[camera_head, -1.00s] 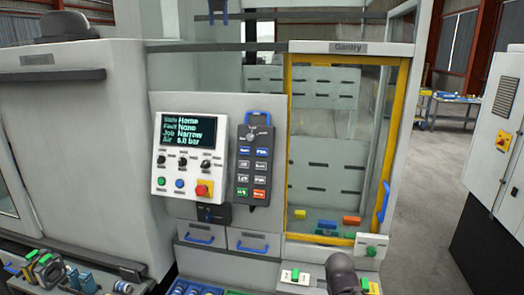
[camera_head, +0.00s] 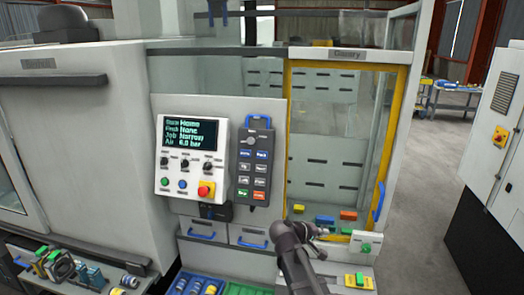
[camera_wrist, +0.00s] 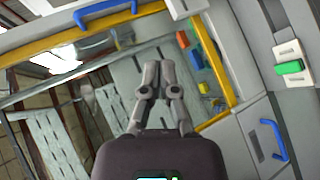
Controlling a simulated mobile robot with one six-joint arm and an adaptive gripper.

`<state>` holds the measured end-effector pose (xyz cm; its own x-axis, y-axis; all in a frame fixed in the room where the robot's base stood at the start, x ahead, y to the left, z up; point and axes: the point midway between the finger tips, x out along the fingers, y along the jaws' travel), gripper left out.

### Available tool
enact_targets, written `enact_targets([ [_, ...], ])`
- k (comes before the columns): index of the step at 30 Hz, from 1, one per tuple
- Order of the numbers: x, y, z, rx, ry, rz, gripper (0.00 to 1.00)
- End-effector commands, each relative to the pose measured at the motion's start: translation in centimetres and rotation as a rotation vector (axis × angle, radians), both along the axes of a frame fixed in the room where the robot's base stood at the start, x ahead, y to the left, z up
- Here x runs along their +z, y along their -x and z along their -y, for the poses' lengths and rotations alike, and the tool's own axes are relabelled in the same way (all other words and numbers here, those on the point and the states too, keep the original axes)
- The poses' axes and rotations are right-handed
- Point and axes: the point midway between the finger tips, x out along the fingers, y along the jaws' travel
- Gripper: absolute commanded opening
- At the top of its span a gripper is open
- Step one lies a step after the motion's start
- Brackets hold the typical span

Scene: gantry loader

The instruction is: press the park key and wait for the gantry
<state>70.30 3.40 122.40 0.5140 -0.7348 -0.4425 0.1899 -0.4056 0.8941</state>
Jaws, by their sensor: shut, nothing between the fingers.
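The dark pendant (camera_head: 240,190) with several keys hangs on the machine front, left of the gantry door. A blue part (camera_head: 218,6), perhaps of the gantry, shows at the top edge. My gripper (camera_head: 320,231) is low in front of the door, right of and below the pendant, touching nothing that I can see. In the wrist view my gripper (camera_wrist: 158,66) is shut and empty.
The yellow-framed door (camera_head: 285,150) has a blue handle (camera_head: 379,201). Coloured blocks (camera_head: 325,219) lie behind it. A green button (camera_head: 366,248) sits on a white plate at lower right. A red stop button (camera_head: 204,190) is below the screen. Drawers and bins lie below.

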Motion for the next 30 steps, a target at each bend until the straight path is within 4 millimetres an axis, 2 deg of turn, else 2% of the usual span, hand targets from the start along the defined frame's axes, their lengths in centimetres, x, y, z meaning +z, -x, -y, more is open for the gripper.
enact_targets([
  [1,1.6,-0.9,-1.0,0.027,0.044,0.017,0.00],
  [8,7.0,-3.5,-5.1,0.143,0.250,0.097,0.00],
  [15,12.8,-5.6,-10.6,0.264,0.466,0.181,0.00],
  [24,19.1,-6.8,-18.3,0.400,0.721,0.280,0.00],
  [30,21.6,-6.9,-22.0,0.457,0.836,0.326,0.00],
])
